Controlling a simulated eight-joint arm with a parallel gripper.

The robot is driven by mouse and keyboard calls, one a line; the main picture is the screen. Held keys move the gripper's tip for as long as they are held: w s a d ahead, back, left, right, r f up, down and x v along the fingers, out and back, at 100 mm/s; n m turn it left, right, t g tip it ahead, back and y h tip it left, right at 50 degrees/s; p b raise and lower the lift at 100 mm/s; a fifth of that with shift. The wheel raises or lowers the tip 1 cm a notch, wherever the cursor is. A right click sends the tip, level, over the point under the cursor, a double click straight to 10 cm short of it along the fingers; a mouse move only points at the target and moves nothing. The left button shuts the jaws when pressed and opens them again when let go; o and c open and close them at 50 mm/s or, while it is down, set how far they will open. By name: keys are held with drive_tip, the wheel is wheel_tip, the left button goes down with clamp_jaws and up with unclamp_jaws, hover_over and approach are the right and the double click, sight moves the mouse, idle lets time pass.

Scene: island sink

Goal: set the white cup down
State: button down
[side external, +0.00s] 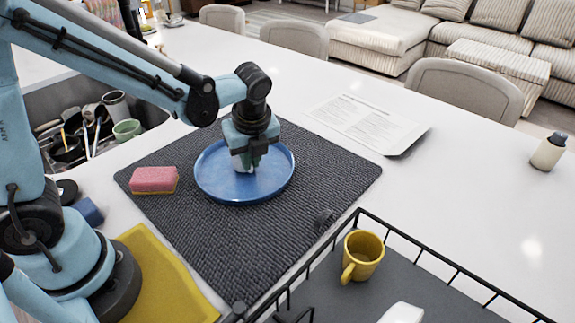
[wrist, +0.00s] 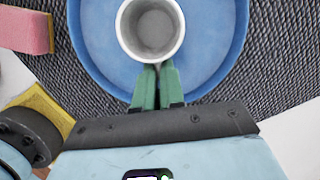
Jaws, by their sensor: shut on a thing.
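The white cup (wrist: 150,30) is upright in the wrist view, seen from above with its empty inside showing; its far rim is close to the top edge of the frame. My gripper (wrist: 157,88) is shut on the near side of the cup, its green fingers close together there. The cup is over the blue plate (wrist: 92,45). In the side external view my gripper (side external: 243,165) points down over the middle of the blue plate (side external: 274,185) and mostly hides the cup. I cannot tell whether the cup touches the plate.
The plate lies on a dark ribbed mat (side external: 230,245). A pink sponge (side external: 154,179) is left of the plate. A wire rack (side external: 420,255) at lower right holds a yellow mug (side external: 364,252). A paper sheet (side external: 365,122) lies behind. The counter at right is mostly clear.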

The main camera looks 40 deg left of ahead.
drive_tip(key=shift+f, duration=0.35)
drive_tip(key=c, duration=1.2)
unclamp_jaws()
drive_tip(key=shift+f, duration=0.1)
drive_tip(key=shift+c, duration=0.2)
drive_tip(key=v, duration=1.2)
drive_tip(key=s+a+f+n+t+h, duration=0.1)
drive_tip(key=s+a+n+t, duration=0.1)
drive_tip(key=n, duration=0.9)
drive_tip(key=s+a+f+n+t+h, duration=0.1)
drive_tip(key=s+a+n+t, duration=0.1)
drive_tip(key=n, duration=0.9)
drive_tip(key=shift+s+a+f+t+h, duration=0.2)
drive_tip(key=shift+s+a+t+h, duration=0.15)
drive_tip(key=shift+s+t, duration=0.6)
drive_tip(key=shift+w, duration=0.1)
